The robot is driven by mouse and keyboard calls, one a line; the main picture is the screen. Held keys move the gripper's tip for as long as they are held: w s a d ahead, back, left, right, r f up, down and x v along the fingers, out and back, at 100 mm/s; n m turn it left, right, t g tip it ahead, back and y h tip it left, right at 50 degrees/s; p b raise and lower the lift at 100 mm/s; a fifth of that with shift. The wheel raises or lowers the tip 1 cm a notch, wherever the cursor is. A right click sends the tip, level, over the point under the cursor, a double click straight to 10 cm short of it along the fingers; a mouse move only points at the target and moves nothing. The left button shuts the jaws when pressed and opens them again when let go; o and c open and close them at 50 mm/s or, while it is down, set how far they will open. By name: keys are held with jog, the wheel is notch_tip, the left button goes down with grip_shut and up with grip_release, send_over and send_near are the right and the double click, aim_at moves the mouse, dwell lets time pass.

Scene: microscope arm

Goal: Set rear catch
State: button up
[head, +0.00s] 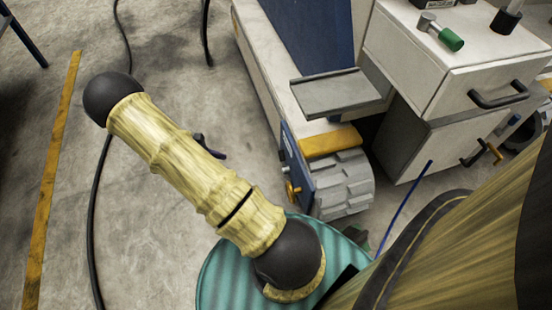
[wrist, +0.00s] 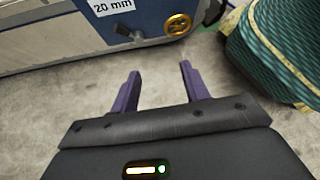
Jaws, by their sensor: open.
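My gripper (wrist: 157,72) is open and empty, with two purple fingers pointing towards the machine's lower side. In the head view only a small part of the gripper (head: 212,147) shows beside my arm. A round brass knob (wrist: 178,24) sits on the blue panel (wrist: 150,17), ahead of the fingers and slightly right. The brass knob also shows in the head view (head: 292,188). Bare floor shows between fingers and panel. I cannot tell which part is the rear catch.
A grey ribbed wheel-like part (head: 345,185) stands right of the panel, under a yellow strip (head: 330,141). A grey shelf (head: 335,93) juts out above. A white drawer cabinet (head: 455,75) is at right. Black cables (head: 96,200) cross the open floor at left.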

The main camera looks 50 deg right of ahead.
aim_at(283, 161)
jog(key=d+f+n+h+b, duration=0.2)
jog(key=d+f+n+h, duration=0.1)
jog(key=f, duration=0.6)
jog(key=w+d+f+n+t+h+b, duration=0.1)
jog(key=d+f+n+h+b, duration=0.2)
jog(key=f+n+h, duration=0.3)
notch_tip(283, 161, down, 3)
jog(key=shift+w+d+f+n, duration=0.1)
jog(key=shift+w+d+n, duration=0.25)
jog(key=shift+n, duration=0.25)
jog(key=shift+s+d, duration=0.1)
jog(key=b+x, duration=0.5)
jog(key=x, duration=1.2)
jog(key=shift+w+d+r+b, duration=0.15)
jog(key=shift+w+r+b, duration=0.05)
jog(key=shift+r+b, duration=0.1)
grip_shut()
